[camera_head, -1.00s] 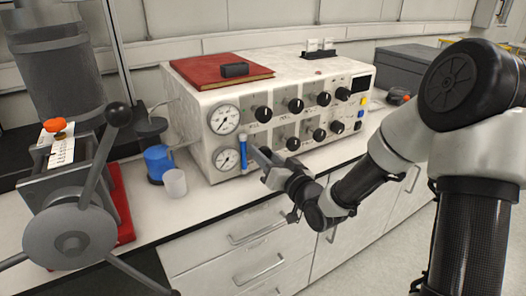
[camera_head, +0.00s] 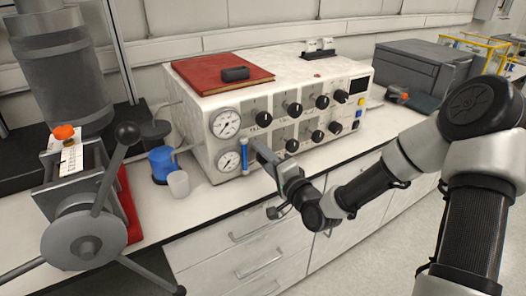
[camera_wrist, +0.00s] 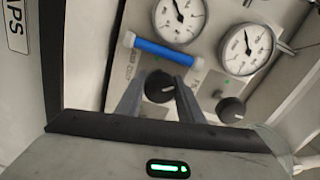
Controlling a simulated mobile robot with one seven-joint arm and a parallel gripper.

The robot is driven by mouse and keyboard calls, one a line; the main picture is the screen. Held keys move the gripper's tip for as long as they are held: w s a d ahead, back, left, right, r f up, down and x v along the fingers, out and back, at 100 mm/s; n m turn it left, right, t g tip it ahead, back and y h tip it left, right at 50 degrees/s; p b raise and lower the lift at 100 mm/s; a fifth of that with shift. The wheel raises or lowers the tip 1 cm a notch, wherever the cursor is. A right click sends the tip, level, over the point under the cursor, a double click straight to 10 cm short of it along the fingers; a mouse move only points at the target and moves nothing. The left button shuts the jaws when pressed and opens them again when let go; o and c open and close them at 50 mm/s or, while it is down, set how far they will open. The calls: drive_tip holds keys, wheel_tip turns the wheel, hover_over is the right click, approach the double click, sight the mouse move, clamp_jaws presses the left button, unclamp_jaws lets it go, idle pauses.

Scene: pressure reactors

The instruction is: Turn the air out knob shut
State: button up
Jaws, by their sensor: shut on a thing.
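The white reactor control box (camera_head: 300,83) stands on the bench with black knobs in two rows on its front. My gripper (camera_head: 258,150) reaches to the lower left of this panel, just right of the blue tube (camera_head: 245,156). In the wrist view my gripper (camera_wrist: 160,98) has its two fingers on either side of a black knob (camera_wrist: 159,86), shut on it. This is the leftmost lower knob, which my gripper hides in the head view. The label beside it is too blurred to read surely. The blue tube (camera_wrist: 160,53) lies close beyond the fingertips.
The upper left knob (camera_wrist: 231,109) is close beside my fingers. Two gauges (camera_head: 225,123) (camera_head: 229,161) sit at the panel's left. Drawers are below the bench edge.

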drive_tip(key=m+p, duration=0.1)
drive_tip(key=m, duration=0.3)
drive_tip(key=shift+r+p, duration=0.1)
drive_tip(key=shift+p, duration=0.3)
drive_tip(key=shift+m+p, duration=0.45)
drive_tip(key=shift+m, duration=1.25)
drive_tip(key=o, duration=1.1)
drive_tip(key=shift+c, duration=0.2)
drive_tip(key=p+v, duration=0.4)
drive_tip(key=v, duration=1.3)
drive_tip(key=shift+s+d+p, duration=0.2)
drive_tip(key=shift+p, duration=0.15)
